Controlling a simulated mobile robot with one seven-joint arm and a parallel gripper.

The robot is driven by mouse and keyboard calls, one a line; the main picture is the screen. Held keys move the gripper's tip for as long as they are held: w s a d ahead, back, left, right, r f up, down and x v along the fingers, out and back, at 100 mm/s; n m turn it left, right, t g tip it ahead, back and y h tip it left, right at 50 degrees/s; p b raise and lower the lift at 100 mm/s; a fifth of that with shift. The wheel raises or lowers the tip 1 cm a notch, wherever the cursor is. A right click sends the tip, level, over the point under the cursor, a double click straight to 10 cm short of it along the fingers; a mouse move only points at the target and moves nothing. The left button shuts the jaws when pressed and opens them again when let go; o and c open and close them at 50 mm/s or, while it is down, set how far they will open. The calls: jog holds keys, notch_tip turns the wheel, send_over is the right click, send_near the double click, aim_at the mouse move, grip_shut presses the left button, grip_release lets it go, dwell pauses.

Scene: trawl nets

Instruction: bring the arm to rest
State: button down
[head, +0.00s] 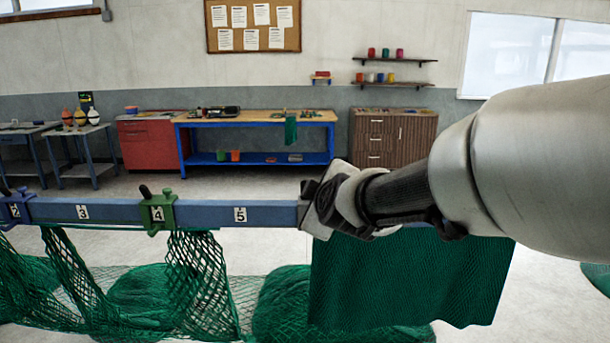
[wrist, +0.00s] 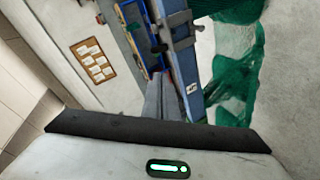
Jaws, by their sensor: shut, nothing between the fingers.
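My arm reaches in from the right in the head view. My gripper (head: 320,202) is in front of the right part of the blue rail (head: 275,215), near label 5. In the wrist view my gripper (wrist: 161,80) shows two grey fingers together with nothing between them, beside the blue rail (wrist: 193,75). I cannot tell from these frames whether it touches the rail. In the head view my gripper and forearm hide the rail's right part and the top of the dark green net panel (head: 410,285).
A green clamp (head: 158,210) sits on the rail at label 4, and another, blue one near label 2. Green netting (head: 195,275) hangs below and lies on the floor. A blue workbench (head: 255,118), red cabinet (head: 148,145) and wooden cabinet (head: 392,140) stand at the back wall.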

jog(key=s+d+f+m+g, duration=0.2)
jog(key=s+d+m, duration=0.2)
jog(key=s, duration=0.6)
jog(key=s+d+f+m+g+h+p, duration=0.1)
jog(key=s+d+f+m+g, duration=0.1)
jog(key=s, duration=0.8)
jog(key=s+d+f+m+g+h, duration=0.1)
jog(key=s+d+f+m+g, duration=0.1)
jog(key=s+d+m+g, duration=0.2)
jog(key=s+d+m, duration=0.2)
jog(key=s+m, duration=0.2)
jog(key=s, duration=0.2)
